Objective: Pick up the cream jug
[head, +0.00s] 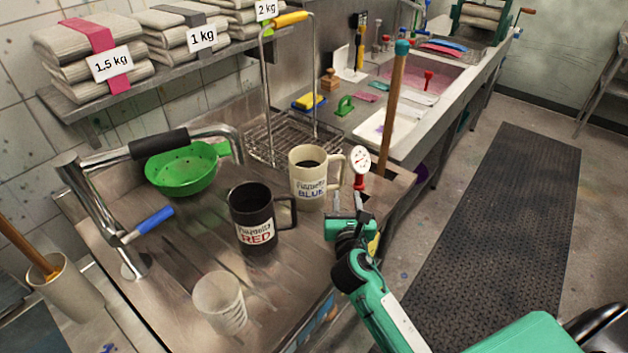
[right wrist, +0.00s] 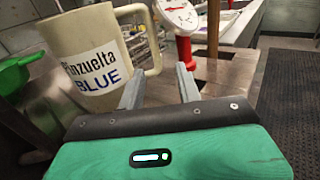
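The cream jug (head: 308,183), labelled "Pinzuelta BLUE", stands upright on the steel worktop (head: 195,235), its handle toward the right. It fills the upper left of the right wrist view (right wrist: 88,40). My right gripper (head: 348,200) is just in front and to the right of the jug, near its handle. In the wrist view its two fingers (right wrist: 160,85) are apart with nothing between them, and the handle is beyond the left finger. I cannot tell whether a finger touches the jug. My left gripper is not in view.
A black jug labelled RED (head: 254,228) stands close left of the cream jug. A red-based dial gauge (head: 360,162) is just beyond the gripper. A wire rack (head: 275,140), green colander (head: 182,170), white beaker (head: 219,302) and tap lever (head: 150,225) are also around.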

